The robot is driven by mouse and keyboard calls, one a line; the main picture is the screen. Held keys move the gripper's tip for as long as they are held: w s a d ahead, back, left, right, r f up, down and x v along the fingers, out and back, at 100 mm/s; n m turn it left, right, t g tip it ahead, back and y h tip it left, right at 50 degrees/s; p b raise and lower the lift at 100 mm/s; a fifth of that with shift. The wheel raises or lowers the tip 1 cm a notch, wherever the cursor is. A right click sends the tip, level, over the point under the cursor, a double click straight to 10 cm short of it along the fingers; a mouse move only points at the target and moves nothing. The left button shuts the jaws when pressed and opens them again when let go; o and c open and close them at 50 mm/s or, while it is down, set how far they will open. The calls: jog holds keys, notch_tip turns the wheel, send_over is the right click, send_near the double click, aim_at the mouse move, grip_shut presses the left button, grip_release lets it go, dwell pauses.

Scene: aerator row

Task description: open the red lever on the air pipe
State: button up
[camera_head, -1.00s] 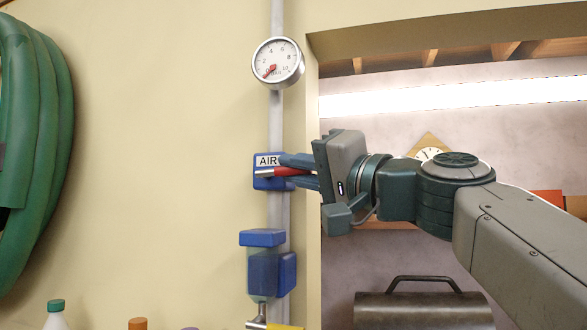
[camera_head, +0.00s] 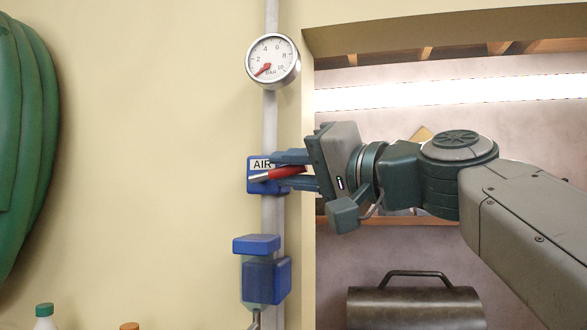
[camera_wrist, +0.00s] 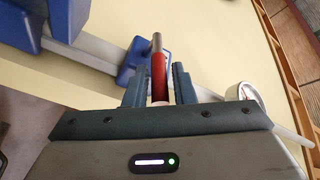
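The red lever (camera_head: 286,173) sits on the blue valve body (camera_head: 254,185) labelled AIR, on the grey vertical air pipe (camera_head: 271,120). Its bare metal part is to the left and its red handle to the right, sloping slightly up to the right. My gripper (camera_head: 280,170) is open, with one finger above and one below the red handle. In the wrist view, the red lever (camera_wrist: 158,75) stands between the fingers of my gripper (camera_wrist: 158,80), with narrow gaps on both sides. The pressure gauge (camera_head: 272,60) needle points low on its scale.
A blue unit (camera_head: 266,280) hangs on the pipe below the valve. A green hose (camera_head: 30,140) is coiled at the left wall. Bottles (camera_head: 44,316) stand at the bottom left. A recess with a metal case (camera_head: 414,305) lies to the right. The wall left of the valve is clear.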

jog(key=b+v, duration=0.4)
jog(key=v, duration=1)
jog(key=shift+c, duration=0.3)
